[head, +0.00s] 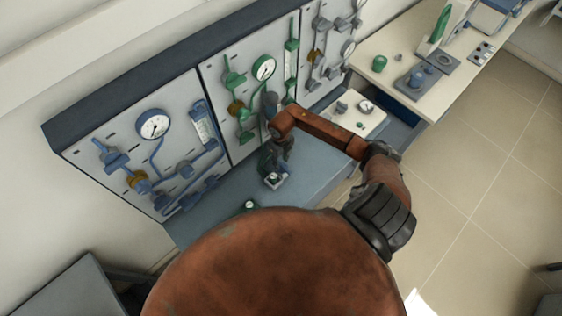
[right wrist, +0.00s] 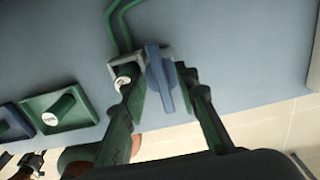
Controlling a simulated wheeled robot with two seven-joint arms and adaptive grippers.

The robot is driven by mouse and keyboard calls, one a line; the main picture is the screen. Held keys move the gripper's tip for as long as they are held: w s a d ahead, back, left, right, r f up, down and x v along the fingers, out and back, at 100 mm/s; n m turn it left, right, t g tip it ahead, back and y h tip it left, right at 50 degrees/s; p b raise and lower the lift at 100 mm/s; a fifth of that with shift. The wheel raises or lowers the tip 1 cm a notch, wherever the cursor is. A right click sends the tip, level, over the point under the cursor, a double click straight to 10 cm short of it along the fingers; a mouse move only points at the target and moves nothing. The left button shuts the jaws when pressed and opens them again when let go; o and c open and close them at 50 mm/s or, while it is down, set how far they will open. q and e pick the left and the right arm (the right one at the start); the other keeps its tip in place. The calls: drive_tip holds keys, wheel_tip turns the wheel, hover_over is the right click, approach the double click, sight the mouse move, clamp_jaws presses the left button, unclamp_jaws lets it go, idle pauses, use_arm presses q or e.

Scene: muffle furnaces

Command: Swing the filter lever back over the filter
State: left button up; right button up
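In the right wrist view a flat blue lever (right wrist: 160,75) stands beside a small grey block (right wrist: 113,68) with a white-capped round green part (right wrist: 124,82), which I take for the filter. My right gripper (right wrist: 161,88) has one dark green finger on each side of the lever. The fingers are apart, with the lever between their tips; firm contact is not visible. In the head view my right gripper (head: 274,172) is low over the blue-grey bench, by the green panel section, and mostly hides the lever. My left gripper is not in view.
Blue-grey bench top (head: 215,210) lies below an upright panel with gauges and valves (head: 152,126). Green pipes (right wrist: 118,28) run from the block.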

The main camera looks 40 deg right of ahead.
drive_tip(key=shift+f, duration=0.7)
drive_tip(key=shift+c, duration=0.7)
clamp_jaws()
